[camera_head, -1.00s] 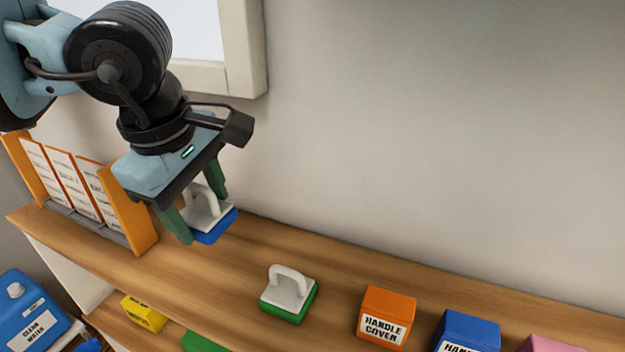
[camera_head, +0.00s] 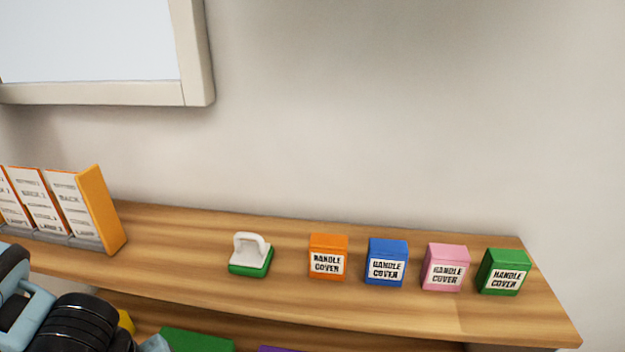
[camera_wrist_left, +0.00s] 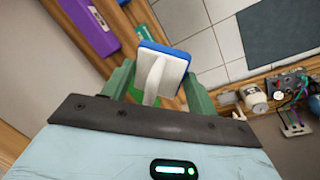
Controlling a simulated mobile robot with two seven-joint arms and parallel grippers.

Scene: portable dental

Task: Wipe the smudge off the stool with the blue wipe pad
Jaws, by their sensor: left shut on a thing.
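The blue wipe pad (camera_wrist_left: 165,72) has a white handle and a blue base. In the left wrist view my left gripper (camera_wrist_left: 158,88) is shut on its handle, with green fingers on both sides. The pad is in the air, with shelving and the tiled floor behind it. In the head view only part of my left arm shows at the lower left; the gripper and pad are out of that picture. The stool and the smudge are not seen. My right gripper is in neither view.
The wooden shelf (camera_head: 190,222) holds a green wipe pad (camera_head: 250,258) and orange (camera_head: 328,256), blue (camera_head: 387,261), pink (camera_head: 446,267) and green (camera_head: 503,271) handle cover boxes. An orange rack (camera_head: 103,210) stands left. Bottles and cables lie right in the wrist view.

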